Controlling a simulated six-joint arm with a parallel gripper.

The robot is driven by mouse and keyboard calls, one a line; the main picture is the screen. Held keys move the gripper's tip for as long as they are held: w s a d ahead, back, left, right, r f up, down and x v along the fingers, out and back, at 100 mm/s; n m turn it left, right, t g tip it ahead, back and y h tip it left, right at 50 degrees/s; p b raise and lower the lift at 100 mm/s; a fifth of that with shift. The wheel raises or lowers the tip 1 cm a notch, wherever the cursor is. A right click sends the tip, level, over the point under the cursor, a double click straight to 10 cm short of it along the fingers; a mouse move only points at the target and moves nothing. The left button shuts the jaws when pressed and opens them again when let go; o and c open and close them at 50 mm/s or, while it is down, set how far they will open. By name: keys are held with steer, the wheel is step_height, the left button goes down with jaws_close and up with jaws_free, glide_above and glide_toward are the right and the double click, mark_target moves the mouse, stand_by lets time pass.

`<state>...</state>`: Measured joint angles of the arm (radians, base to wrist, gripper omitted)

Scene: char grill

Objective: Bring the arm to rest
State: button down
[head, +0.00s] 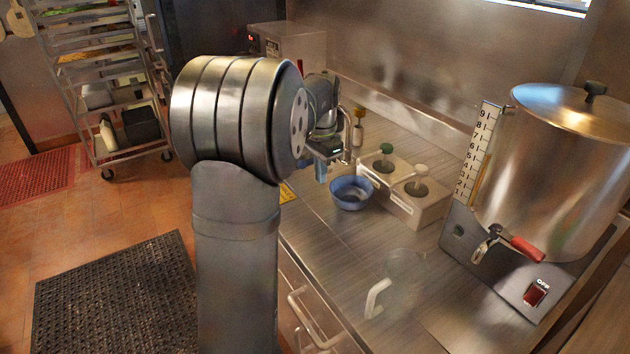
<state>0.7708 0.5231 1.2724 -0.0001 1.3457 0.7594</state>
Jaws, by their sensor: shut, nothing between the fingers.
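My arm (235,240) rises in the foreground of the head view, with its large rounded metal joint at the left of the counter. My gripper (321,173) shows small just past that joint, partly hidden by it. It points down above the counter, is shut and holds nothing. It is apart from the blue bowl (352,193), which sits on the counter to its right.
A steel dispenser (550,170) with a red-handled tap stands at the right. A clear pitcher (400,275) is at the front. A wheeled rack (125,158) stands at far left.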

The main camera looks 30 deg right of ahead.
steer(key=shift+r, duration=0.25)
steer(key=shift+f, duration=0.1)
step_height(320, 180, down, 9)
steer(key=shift+f, duration=0.2)
steer(key=d, duration=0.4)
steer(key=shift+w+f, duration=0.1)
steer(key=shift+f, duration=0.2)
steer(key=shift+a, duration=0.35)
